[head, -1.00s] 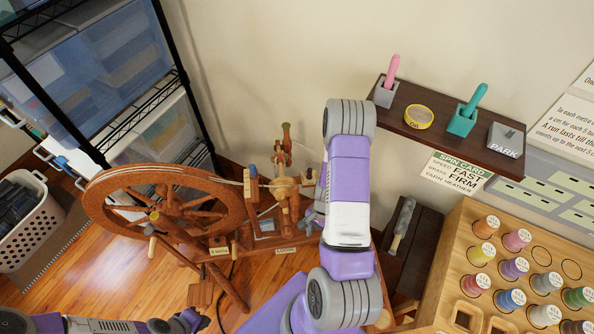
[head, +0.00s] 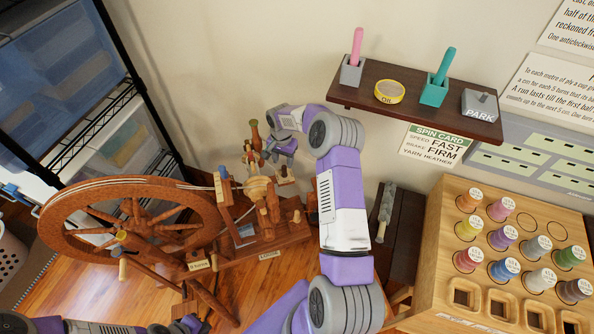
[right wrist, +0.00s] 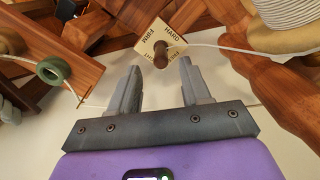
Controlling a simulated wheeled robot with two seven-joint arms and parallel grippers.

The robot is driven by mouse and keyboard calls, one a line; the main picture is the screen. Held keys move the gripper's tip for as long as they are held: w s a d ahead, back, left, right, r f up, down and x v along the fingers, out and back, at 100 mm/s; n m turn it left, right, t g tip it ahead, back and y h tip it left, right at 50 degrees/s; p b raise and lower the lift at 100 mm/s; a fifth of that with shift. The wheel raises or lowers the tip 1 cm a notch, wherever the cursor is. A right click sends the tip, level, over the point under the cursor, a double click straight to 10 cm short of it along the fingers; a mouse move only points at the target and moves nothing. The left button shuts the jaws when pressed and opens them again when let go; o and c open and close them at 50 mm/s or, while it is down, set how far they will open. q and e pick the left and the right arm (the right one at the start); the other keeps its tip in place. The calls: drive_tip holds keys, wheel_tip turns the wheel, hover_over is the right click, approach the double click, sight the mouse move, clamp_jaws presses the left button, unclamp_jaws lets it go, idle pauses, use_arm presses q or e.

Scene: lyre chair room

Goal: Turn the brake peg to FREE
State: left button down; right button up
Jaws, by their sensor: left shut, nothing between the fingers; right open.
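The brake peg (right wrist: 161,55) is a dark brown knob on a cream square dial (right wrist: 150,33) in the right wrist view. FIRM and HARD are legible on the dial; the lower words are partly hidden. The peg's setting is unclear. My right gripper (right wrist: 160,78) is open, its fingertips just short of the peg, which lies between their lines; nothing is held. In the head view my right gripper (head: 276,150) hangs over the spinning wheel's (head: 258,195) upper end. My left gripper (head: 188,325) is shut and empty at the bottom edge.
The large drive wheel (head: 60,215) stands left. A wall shelf (head: 345,94) holds an oil tin (head: 389,92), a pink-handled tool, a teal-handled tool and a PARK block. A spool rack (head: 440,260) stands right. In the wrist view, pale yarn runs beside the dial.

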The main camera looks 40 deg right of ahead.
sight(284, 166)
drive_tip(key=shift+w+d, duration=0.15)
drive_tip(key=shift+f, duration=0.2)
wheel_tip(284, 166, down, 7)
drive_tip(key=shift+d+r+b, duration=0.1)
drive_tip(key=shift+b, duration=1)
drive_tip(key=shift+c, duration=0.3)
clamp_jaws()
